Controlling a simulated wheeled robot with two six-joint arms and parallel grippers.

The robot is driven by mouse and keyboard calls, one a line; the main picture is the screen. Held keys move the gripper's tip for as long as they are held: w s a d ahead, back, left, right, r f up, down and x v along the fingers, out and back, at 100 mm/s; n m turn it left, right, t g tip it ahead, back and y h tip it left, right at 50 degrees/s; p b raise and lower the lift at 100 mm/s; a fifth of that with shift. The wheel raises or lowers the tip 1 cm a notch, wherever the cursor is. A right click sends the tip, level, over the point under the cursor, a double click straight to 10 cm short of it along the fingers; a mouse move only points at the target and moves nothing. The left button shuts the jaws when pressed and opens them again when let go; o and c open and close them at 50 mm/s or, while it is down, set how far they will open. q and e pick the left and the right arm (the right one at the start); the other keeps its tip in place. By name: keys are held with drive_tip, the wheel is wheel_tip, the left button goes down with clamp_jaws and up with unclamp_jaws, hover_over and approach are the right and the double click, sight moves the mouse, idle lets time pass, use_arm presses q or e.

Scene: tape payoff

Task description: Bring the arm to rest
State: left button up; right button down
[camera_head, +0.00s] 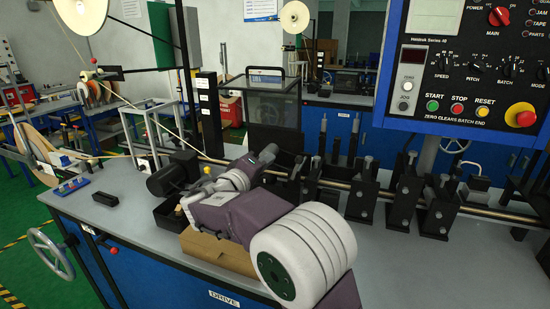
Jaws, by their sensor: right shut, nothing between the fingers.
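My right arm comes in from the lower right, with its large white ribbed joint nearest the camera and a purple link behind it. My right gripper (268,153) is at the far end of this arm, small and partly merged with the dark machine parts behind it. It is shut and holds nothing. It is above the grey bench top (140,215), in front of the steel shaft. My left gripper is not in view.
A cardboard box (215,253) sits under the arm. A black motor (171,177) is to its left, and several black brackets (405,198) carry the shaft to the right. A control panel (465,65) hangs at upper right.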

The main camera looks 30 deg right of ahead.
drive_tip(key=shift+s+a, duration=0.15)
drive_tip(key=shift+a, duration=0.2)
